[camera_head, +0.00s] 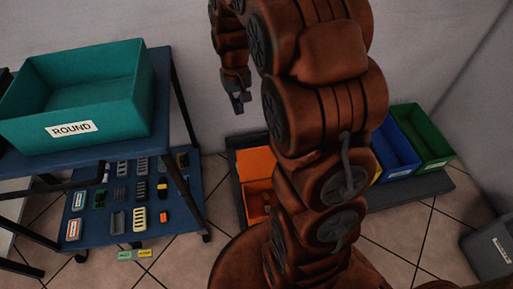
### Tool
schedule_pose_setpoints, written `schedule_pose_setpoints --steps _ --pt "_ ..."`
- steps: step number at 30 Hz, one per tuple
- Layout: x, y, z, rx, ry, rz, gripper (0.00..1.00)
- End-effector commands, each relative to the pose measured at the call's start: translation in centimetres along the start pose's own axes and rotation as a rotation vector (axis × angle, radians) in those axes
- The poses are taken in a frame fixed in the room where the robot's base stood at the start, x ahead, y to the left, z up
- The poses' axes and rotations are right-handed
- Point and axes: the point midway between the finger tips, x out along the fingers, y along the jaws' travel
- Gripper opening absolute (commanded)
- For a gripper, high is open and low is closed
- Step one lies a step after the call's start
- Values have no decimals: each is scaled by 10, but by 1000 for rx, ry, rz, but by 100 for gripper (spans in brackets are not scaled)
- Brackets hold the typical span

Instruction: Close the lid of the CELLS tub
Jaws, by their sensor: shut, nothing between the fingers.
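My gripper (239,103) hangs in the air at the upper middle, pointing down, shut and empty, well apart from the bins below. An orange tub (257,188) stands low behind my arm, and its right side is hidden by the arm. A flat orange panel (257,163) at its back looks like a raised lid, but I cannot tell for sure. I cannot read the word CELLS on any tub. A dark grey box (488,245) at the lower right edge has a white label too small to read.
A blue bin (395,150) and a green bin (424,137) stand right of my arm on a low dark platform (415,187). A teal bin labelled ROUND (110,108) sits on a blue rack (158,130) at left, with several small parts on its lower shelf. Tiled floor is open at lower right.

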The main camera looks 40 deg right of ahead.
Motion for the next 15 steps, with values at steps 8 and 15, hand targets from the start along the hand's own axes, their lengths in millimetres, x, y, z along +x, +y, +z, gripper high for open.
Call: schedule_pose_setpoints --steps 8,15 --pt "115 40 -77 67 35 0 0" --pt "205 77 -129 120 68 0 0"
